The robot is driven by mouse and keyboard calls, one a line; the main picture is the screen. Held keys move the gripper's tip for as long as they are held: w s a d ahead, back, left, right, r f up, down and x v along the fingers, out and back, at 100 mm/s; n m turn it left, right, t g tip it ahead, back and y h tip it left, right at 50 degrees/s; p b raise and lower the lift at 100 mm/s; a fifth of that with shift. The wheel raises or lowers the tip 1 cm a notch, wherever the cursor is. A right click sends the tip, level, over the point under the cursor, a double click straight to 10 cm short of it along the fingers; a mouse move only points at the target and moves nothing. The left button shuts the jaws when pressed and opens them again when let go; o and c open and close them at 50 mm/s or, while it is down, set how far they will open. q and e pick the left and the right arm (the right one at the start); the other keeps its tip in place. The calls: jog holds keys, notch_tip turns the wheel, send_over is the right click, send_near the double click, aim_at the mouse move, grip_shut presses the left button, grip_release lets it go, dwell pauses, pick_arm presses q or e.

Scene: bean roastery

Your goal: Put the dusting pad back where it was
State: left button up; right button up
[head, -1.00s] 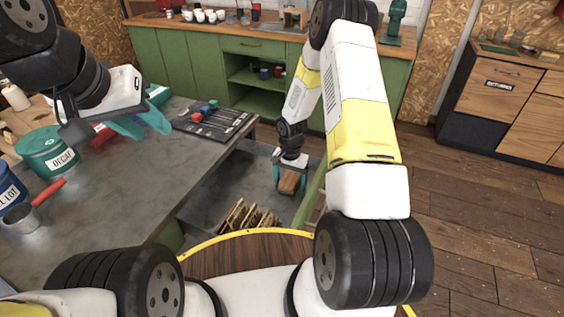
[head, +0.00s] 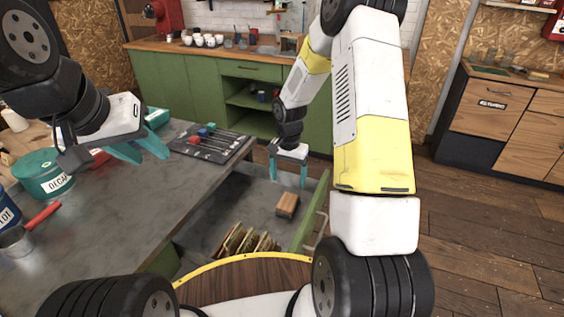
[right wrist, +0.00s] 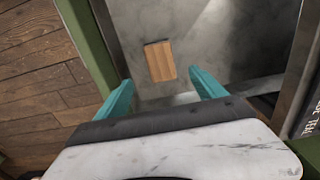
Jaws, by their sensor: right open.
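The dusting pad (head: 287,204), a small block with a wood-brown face, lies on the grey floor of the open green drawer (head: 310,212). It also shows in the right wrist view (right wrist: 160,61), lying flat ahead of the fingertips. My right gripper (head: 289,184) is open and empty above the pad, apart from it. Its two teal fingers (right wrist: 163,84) show on either side of the pad in the right wrist view. My left gripper (head: 148,157) hangs over the grey table, with its teal fingers apart and nothing between them.
Several upright brown items (head: 248,242) stand in the drawer nearer to me. The grey table (head: 125,212) on the left bears a black tray of tools (head: 208,144), a green tin (head: 42,174) and a red-handled scoop (head: 40,217). The floor on the right is clear.

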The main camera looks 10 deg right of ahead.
jog(key=s+r+n+t, duration=0.2)
jog(key=s+r, duration=0.3)
jog(key=r, duration=0.6)
jog(key=s+r+n+t, duration=0.1)
jog(key=s+r, duration=0.3)
jog(key=r, duration=0.7)
jog(key=s+a+r+n+t+y, duration=0.1)
jog(key=s+r+n, duration=0.1)
jog(key=s+r, duration=0.2)
jog(key=s+a+r+n+t+y, duration=0.1)
jog(key=s+r, duration=0.4)
jog(key=s, duration=0.6)
jog(key=shift+n+t, duration=0.6)
jog(key=shift+n, duration=0.1)
